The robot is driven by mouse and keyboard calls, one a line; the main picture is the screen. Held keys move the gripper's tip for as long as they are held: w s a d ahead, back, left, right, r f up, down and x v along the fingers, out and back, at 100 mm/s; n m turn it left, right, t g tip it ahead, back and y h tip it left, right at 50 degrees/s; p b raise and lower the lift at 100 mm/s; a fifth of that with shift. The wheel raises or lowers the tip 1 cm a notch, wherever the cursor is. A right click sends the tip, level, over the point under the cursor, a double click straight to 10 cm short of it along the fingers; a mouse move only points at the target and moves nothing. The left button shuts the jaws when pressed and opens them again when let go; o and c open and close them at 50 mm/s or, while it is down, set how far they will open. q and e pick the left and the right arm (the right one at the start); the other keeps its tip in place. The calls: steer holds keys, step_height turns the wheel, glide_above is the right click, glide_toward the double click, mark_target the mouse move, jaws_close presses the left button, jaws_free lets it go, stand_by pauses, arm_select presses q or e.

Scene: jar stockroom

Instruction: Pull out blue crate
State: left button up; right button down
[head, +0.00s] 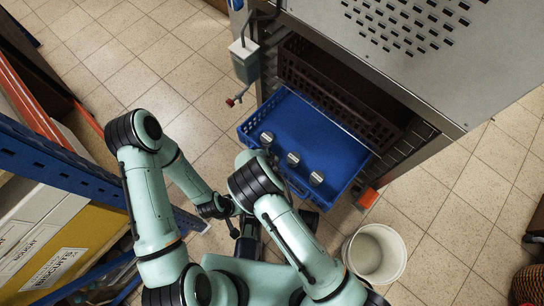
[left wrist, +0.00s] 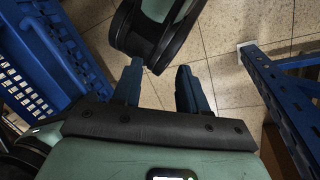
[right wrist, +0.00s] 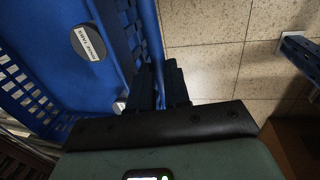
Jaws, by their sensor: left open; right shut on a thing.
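The blue crate (head: 318,128) sticks out of the front opening of a grey metal cabinet (head: 400,75). Its far end is by the opening. Several jars with silver lids, including this one (head: 293,159), stand along its near side; a labelled lid (right wrist: 88,41) shows in the right wrist view. My right gripper (right wrist: 161,85) is shut on the crate's near wall; in the head view my arm hides it. My left gripper (left wrist: 156,82) is open and empty, with floor tiles between its fingers. Blue lattice shows to its left in the left wrist view.
A dark brown crate (head: 345,92) sits in the cabinet behind the blue one. A white bucket (head: 376,253) stands on the floor at lower right. Blue shelving (head: 55,160) with boxes stands at left. Tiled floor is clear left of the cabinet.

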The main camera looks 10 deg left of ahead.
steer(key=shift+s, duration=0.1)
steer(key=c, duration=1.1)
jaws_free()
steer(key=shift+r, duration=0.1)
steer(key=shift+r, duration=0.35)
arm_select(q)
steer(key=s+d+r+g+p, duration=0.1)
steer(key=s+d+r+p, duration=0.1)
steer(key=s+r+p, duration=0.1)
steer(key=shift+s+r+g+h, duration=0.3)
steer(key=shift+s+r, duration=0.1)
steer(key=shift+s, duration=0.3)
arm_select(e)
step_height(320, 180, up, 12)
steer(key=s+a, duration=0.1)
steer(key=s, duration=0.1)
steer(key=shift+a, duration=0.2)
steer(key=shift+r, duration=0.1)
